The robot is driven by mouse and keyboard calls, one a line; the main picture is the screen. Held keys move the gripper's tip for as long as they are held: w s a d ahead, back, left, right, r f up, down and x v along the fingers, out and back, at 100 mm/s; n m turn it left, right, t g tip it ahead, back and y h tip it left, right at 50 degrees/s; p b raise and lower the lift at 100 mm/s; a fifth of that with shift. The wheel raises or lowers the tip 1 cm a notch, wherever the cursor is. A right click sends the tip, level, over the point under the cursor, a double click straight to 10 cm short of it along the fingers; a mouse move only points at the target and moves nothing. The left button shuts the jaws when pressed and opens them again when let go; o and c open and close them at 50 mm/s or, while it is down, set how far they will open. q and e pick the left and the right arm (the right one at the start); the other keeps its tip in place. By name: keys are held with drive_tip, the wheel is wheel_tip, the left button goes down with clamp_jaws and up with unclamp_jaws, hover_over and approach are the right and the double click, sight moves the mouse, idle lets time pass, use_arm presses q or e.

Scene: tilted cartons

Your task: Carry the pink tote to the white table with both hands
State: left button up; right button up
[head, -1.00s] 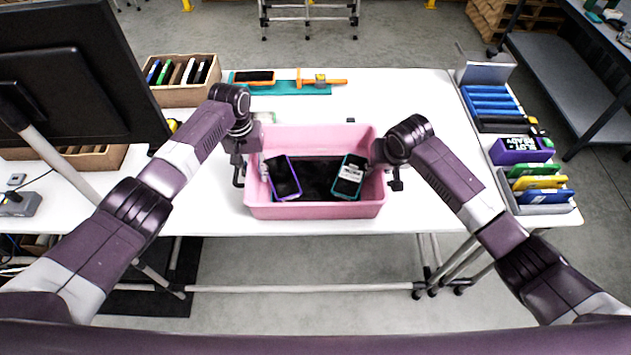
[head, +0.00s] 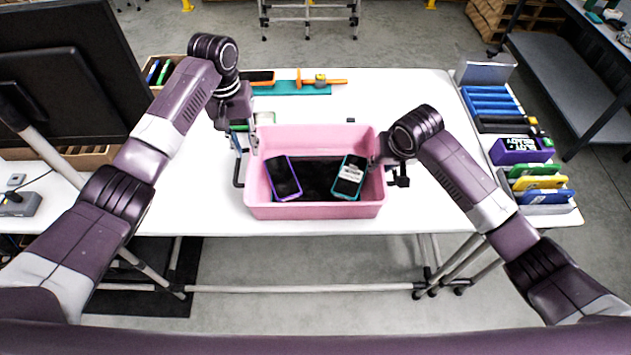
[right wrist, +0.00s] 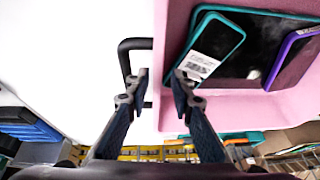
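The pink tote (head: 315,211) sits on the white table (head: 420,100) near its front edge, with dark side handles. Inside lie a purple-edged phone (head: 283,178) and a teal-edged phone (head: 349,178) on a dark surface. My left gripper (head: 250,140) is at the tote's left rim, pointing down; its finger gap is not clear. My right gripper (head: 383,155) is at the right rim. In the right wrist view its fingers (right wrist: 160,90) are apart, one outside and one inside the tote wall (right wrist: 161,45), with the dark handle (right wrist: 130,62) beside them.
A teal mat with tools (head: 310,88) lies behind the tote. A box of markers (head: 158,72) and a dark monitor (head: 70,75) stand at left. Blue trays (head: 490,103), a purple box (head: 520,150) and coloured cases (head: 540,183) line the right edge.

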drive_tip(key=v, duration=0.8)
drive_tip(key=shift+s+f, duration=0.1)
